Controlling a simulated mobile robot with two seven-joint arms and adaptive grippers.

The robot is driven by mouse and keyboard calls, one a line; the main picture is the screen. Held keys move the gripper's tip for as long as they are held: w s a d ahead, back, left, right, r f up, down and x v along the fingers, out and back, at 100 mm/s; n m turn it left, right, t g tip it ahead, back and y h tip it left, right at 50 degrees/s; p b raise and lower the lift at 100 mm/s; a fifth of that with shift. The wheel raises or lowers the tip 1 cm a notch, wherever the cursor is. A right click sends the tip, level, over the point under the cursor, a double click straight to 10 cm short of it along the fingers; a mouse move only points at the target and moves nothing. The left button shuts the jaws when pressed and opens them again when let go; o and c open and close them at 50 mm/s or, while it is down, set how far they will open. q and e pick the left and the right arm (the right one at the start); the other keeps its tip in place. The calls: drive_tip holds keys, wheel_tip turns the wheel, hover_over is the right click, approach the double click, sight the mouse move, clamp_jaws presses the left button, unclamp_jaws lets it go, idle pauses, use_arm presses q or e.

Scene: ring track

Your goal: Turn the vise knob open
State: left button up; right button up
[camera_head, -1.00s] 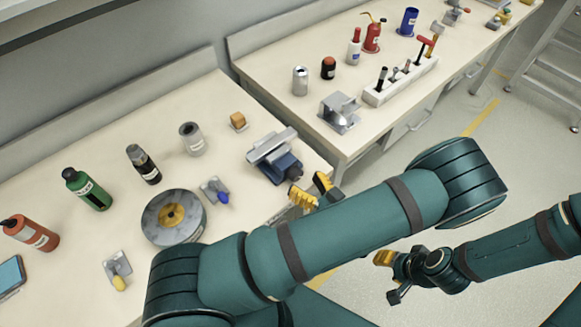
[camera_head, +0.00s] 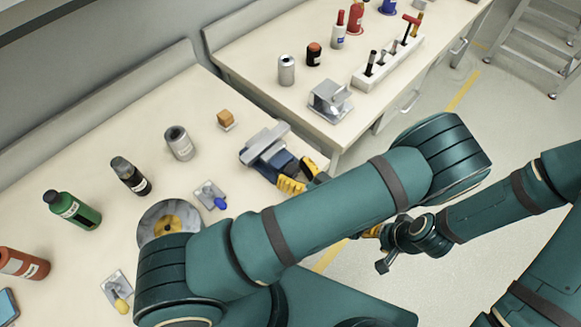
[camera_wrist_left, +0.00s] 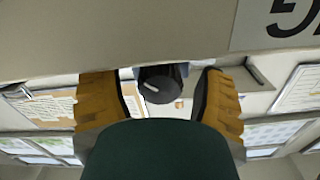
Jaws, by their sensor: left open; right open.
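The vise (camera_head: 268,150), with grey jaws and a blue body, stands near the right front corner of the near workbench. My left gripper (camera_head: 301,178), with yellow fingers, is at the vise's front side. In the left wrist view, a dark round knob with a white mark (camera_wrist_left: 161,84) appears between the open fingers of my left gripper (camera_wrist_left: 162,98). I see no finger contact with the knob. In the head view the knob is hidden by the gripper. My right gripper (camera_head: 370,232) is away from the benches over the floor, partly hidden behind my left arm.
The near bench (camera_head: 95,150) also holds a grinding disc (camera_head: 160,212), toggle clamps (camera_head: 209,195), bottles (camera_head: 72,210), a grey cylinder (camera_head: 179,143) and an orange block (camera_head: 226,119). A second bench (camera_head: 260,75) with a tool rack (camera_head: 388,68) stands beyond a gap.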

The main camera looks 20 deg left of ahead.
use_arm(q)
drive_tip(key=c, duration=1.2)
drive_tip(key=shift+n, duration=0.3)
drive_tip(key=n+b, duration=0.1)
drive_tip(key=n, duration=0.1)
drive_tip(key=shift+n, duration=0.3)
drive_tip(key=shift+n+b, duration=0.65)
drive_tip(key=shift+n, duration=1.15)
clamp_jaws()
